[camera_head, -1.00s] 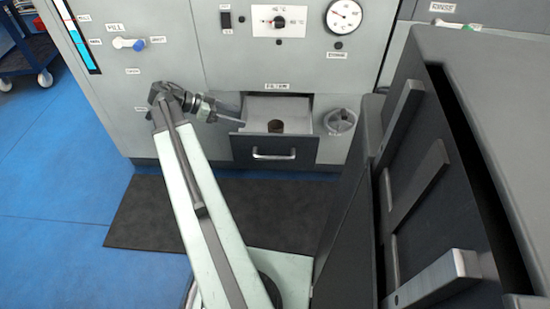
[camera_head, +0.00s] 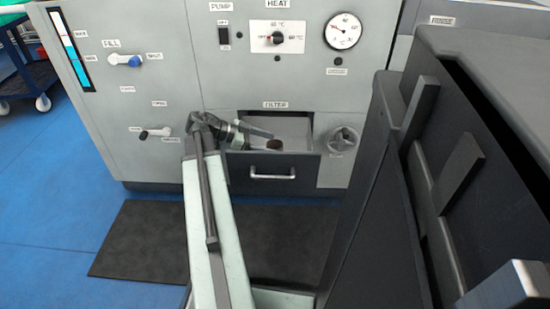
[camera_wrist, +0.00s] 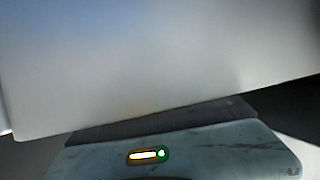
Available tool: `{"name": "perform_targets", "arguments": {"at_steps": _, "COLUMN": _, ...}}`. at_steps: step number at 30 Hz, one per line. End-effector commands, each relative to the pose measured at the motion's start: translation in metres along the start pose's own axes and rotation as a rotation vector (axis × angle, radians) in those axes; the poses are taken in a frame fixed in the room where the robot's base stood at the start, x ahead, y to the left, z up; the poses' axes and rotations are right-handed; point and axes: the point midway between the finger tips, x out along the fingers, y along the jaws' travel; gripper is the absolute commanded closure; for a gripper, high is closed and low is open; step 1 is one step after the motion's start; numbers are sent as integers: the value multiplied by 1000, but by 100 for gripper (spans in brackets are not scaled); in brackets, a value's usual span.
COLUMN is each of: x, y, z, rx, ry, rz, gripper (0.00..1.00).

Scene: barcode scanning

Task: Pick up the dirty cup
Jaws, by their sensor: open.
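An open drawer (camera_head: 300,170) under the FILTER label sticks out of the grey machine front. A small round thing with a dark brown top (camera_head: 274,145) stands in it, probably the dirty cup; its lower part is hidden by the drawer front. My gripper (camera_head: 258,138) is open over the left part of the drawer, just left of the cup, and looks empty. Whether it touches anything cannot be told. The wrist view shows a blurred pale surface and no clear cup.
A round grey knob (camera_head: 343,140) sits right of the drawer. A small lever (camera_head: 155,132) is on the panel to the left. A large dark cabinet (camera_head: 455,170) with bar handles fills the right side. A black mat (camera_head: 140,240) lies on the blue floor.

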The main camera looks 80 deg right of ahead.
Motion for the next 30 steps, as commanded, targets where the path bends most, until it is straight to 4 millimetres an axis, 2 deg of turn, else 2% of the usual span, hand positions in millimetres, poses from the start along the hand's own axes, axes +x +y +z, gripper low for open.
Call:
{"name": "perform_targets", "arguments": {"at_steps": 2, "x": 10, "y": 0, "z": 2, "rx": 0, "ry": 0, "rz": 1, "gripper": 23}}
{"name": "perform_targets", "arguments": {"at_steps": 7, "x": 10, "y": 0, "z": 0, "rx": 0, "ry": 0, "rz": 0, "gripper": 23}}
{"name": "perform_targets", "arguments": {"at_steps": 8, "x": 10, "y": 0, "z": 0, "rx": 0, "ry": 0, "rz": 0, "gripper": 26}}
{"name": "perform_targets", "arguments": {"at_steps": 15, "x": 10, "y": 0, "z": 0, "rx": 0, "ry": 0, "rz": 0, "gripper": 91}}
{"name": "perform_targets", "arguments": {"at_steps": 23, "x": 9, "y": 0, "z": -3, "rx": 0, "ry": 0, "rz": 1, "gripper": 91}}
{"name": "perform_targets", "arguments": {"at_steps": 26, "x": 5, "y": 0, "z": -11, "rx": 0, "ry": 0, "rz": 1, "gripper": 91}}
{"name": "perform_targets", "arguments": {"at_steps": 30, "x": -5, "y": 0, "z": -32, "rx": 0, "ry": 0, "rz": 1, "gripper": 91}}
